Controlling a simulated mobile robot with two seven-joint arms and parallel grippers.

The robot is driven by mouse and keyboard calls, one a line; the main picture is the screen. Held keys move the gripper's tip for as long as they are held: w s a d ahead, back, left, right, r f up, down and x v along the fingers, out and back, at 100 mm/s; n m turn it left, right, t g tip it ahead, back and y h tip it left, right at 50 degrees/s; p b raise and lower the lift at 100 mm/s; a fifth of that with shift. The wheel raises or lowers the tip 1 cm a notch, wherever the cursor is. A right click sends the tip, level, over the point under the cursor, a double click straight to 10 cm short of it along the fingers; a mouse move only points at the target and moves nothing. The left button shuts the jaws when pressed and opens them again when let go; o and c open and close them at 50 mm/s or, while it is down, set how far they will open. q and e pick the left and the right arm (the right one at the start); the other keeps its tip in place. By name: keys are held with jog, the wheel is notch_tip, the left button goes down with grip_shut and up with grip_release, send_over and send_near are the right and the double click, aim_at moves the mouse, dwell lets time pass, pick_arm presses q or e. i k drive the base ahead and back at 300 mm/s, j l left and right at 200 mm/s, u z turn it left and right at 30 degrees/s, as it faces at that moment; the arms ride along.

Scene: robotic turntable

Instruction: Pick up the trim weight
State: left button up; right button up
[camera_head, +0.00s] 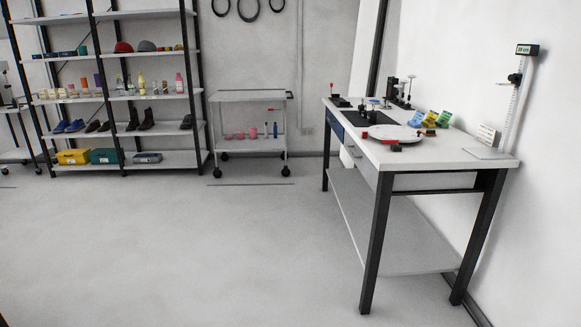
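I cannot tell for certain which thing is the trim weight. On the workbench (455,150) at the right lies a round white disc (393,133), likely the turntable. A black device (390,90) stands behind the disc, beside a dark plate (368,117). Neither of my grippers is in view.
A shelf rack (107,100) with shoes, hats, bottles and boxes stands at the back left. A wheeled cart (250,96) is at the back middle. A height gauge (518,90) and several coloured packets (430,119) are on the workbench. The floor (200,250) before the workbench is clear.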

aim_at(372, 115)
jog(key=i+j+z, duration=0.2)
jog(key=i, duration=0.45)
jog(key=i+z, duration=0.15)
jog(key=i, duration=0.5)
jog(key=i+j+z, duration=0.15)
jog(key=i+z, duration=0.3)
jog(key=i+j+z, duration=0.25)
jog(key=z, duration=0.15)
jog(key=i+j+z, duration=0.25)
jog(key=j+z, duration=0.2)
jog(key=i+j+z, duration=0.2)
jog(key=j+z, duration=0.2)
